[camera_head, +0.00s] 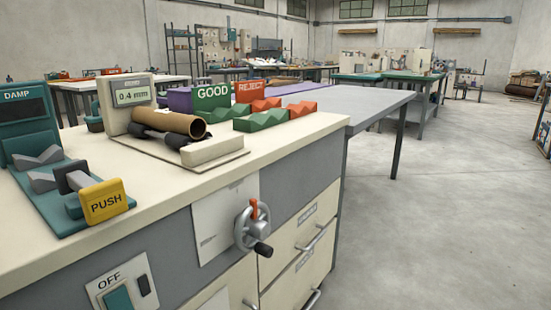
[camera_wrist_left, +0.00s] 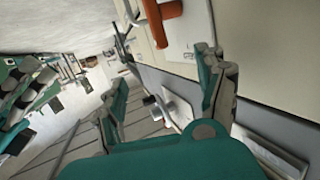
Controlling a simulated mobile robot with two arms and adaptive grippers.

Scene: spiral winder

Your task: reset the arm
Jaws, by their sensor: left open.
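My left gripper (camera_wrist_left: 165,72) shows in the left wrist view, with its two teal and grey fingers spread apart and nothing between them. An orange handle-like piece (camera_wrist_left: 164,20) on a pale panel is near the top of that view, beyond the fingertips and apart from them. Neither of my arms shows in the head view, and my right gripper is in no view. In the head view a handwheel (camera_head: 246,228) with an orange lever (camera_head: 254,207) and a black knob (camera_head: 263,250) is on the cabinet front.
The bench top holds a cardboard tube (camera_head: 170,123) on a gauge reading 0.4 mm, a DAMP fixture (camera_head: 27,118) with a yellow PUSH block (camera_head: 104,201), and GOOD (camera_head: 213,96) and REJECT (camera_head: 249,90) racks. Drawer handles (camera_head: 313,240) stick out in front. Floor (camera_head: 430,220) at right is clear.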

